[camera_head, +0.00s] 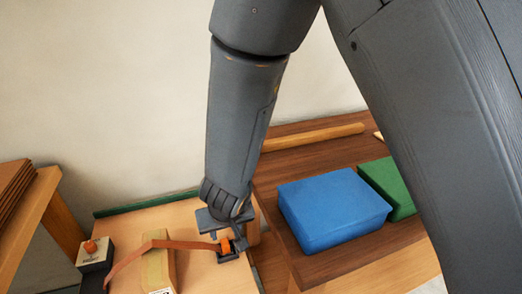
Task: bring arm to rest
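My grey arm comes down from the top of the head view. My gripper (238,240) is at its lower end, just above the light wooden board. It is beside or over a small dark fitting with an orange part (226,245). One dark finger shows. The other finger is hidden or merges with the fitting, so I cannot tell whether the gripper is open, shut or touching the fitting.
Right, a dark wooden table (345,257) bears a blue block (333,208), a green block (388,182) and a wooden rod (313,136). Brown boards (14,190) lie left.

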